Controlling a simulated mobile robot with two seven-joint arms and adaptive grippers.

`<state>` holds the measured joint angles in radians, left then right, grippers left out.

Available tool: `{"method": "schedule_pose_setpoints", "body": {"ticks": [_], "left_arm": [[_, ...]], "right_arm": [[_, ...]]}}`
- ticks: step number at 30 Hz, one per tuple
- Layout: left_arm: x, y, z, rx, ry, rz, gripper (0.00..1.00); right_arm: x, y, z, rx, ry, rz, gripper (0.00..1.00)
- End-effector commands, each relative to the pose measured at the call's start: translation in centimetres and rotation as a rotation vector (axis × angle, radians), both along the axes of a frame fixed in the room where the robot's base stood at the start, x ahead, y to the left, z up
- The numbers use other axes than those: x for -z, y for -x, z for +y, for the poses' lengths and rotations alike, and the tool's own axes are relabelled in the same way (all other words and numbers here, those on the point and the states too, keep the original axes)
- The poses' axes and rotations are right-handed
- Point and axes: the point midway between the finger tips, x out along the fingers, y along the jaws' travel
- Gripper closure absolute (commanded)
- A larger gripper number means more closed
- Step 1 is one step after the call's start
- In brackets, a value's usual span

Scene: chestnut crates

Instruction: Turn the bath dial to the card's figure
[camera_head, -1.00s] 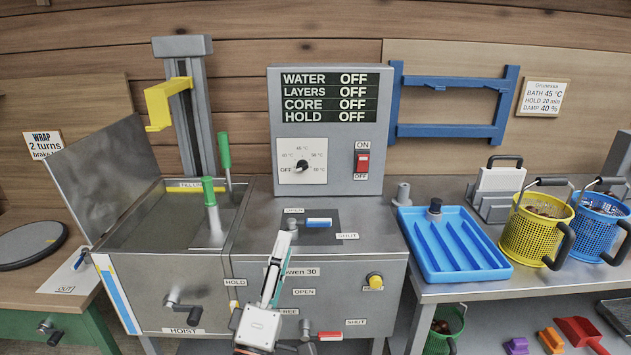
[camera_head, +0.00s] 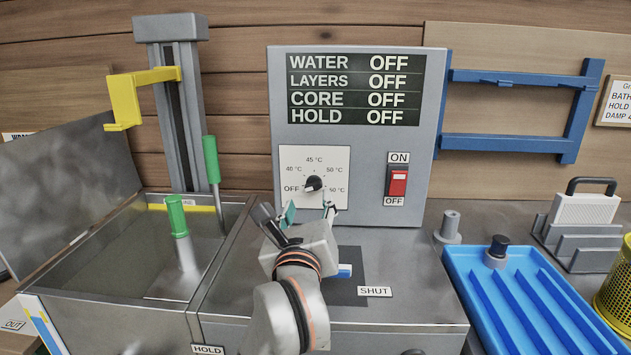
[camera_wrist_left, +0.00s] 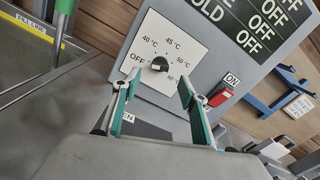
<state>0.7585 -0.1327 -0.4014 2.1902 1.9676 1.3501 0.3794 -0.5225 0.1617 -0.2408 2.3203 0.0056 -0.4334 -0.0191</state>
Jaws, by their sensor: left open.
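My left gripper (camera_head: 309,211) is open and empty, just below and in front of the dial. In the left wrist view its fingers (camera_wrist_left: 160,82) stand apart on either side of the dial. My right gripper is not in view.
The display (camera_head: 353,90) reads OFF on every line. A red switch (camera_head: 398,181) sits right of the dial. A green-handled lever (camera_head: 211,165) stands to the left by the open tank. A blue tray (camera_head: 530,310) lies to the right.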

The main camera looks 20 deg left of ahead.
Motion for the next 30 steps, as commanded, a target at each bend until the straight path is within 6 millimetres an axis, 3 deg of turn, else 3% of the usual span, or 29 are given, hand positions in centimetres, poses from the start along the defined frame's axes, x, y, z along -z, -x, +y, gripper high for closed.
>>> {"method": "schedule_pose_setpoints", "body": {"ticks": [5, 12, 18, 30], "left_arm": [[0.2, -0.7, 0.0, 0.005, 0.008, 0.003, 0.57], [0.4, -4.1, 1.0, 0.004, 0.006, 0.006, 0.57], [0.4, -6.6, 1.8, 0.004, 0.007, 0.006, 0.57], [0.1, -7.6, 2.0, 0.005, 0.007, 0.002, 0.57]], "right_arm": [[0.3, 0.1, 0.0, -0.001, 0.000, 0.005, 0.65], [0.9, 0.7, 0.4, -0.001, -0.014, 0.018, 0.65], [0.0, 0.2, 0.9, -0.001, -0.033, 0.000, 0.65], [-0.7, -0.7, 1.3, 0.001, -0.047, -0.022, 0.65]]}}
